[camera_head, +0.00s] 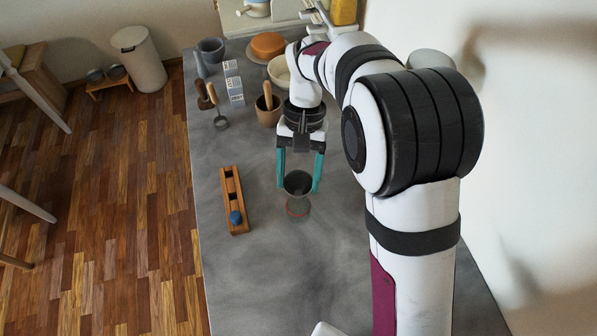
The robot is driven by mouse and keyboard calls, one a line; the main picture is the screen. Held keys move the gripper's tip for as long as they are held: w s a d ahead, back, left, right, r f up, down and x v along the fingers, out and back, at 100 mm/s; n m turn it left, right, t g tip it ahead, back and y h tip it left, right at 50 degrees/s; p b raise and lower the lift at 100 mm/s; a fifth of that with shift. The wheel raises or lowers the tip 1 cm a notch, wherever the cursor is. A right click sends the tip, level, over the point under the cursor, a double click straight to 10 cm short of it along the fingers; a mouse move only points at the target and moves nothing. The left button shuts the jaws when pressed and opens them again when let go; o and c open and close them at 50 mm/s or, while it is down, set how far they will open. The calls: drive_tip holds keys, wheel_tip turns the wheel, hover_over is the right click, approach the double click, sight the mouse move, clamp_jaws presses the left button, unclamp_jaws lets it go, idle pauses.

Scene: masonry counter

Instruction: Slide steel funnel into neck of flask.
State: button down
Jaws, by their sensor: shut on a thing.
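The steel funnel (298,182) is a dark grey cone, mouth up, between the teal fingers of my gripper (299,187). My gripper points down and is shut on the funnel's rim from both sides. The funnel overlaps the flask's top in this view. The flask's neck and the funnel's stem are hidden, so I cannot tell whether the stem is inside the neck.
Behind stand a brown pot (268,116) with a wooden handle, a cream bowl (279,72), an orange round thing (268,45) and a grey mortar (211,49). The front counter (262,285) is clear.

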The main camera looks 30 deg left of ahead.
unclamp_jaws()
drive_tip(key=shift+f, duration=0.1)
drive_tip(key=v, duration=1.5)
drive_tip(key=shift+w+r, duration=0.15)
drive_tip(key=shift+r, duration=0.2)
drive_tip(key=shift+a, duration=0.1)
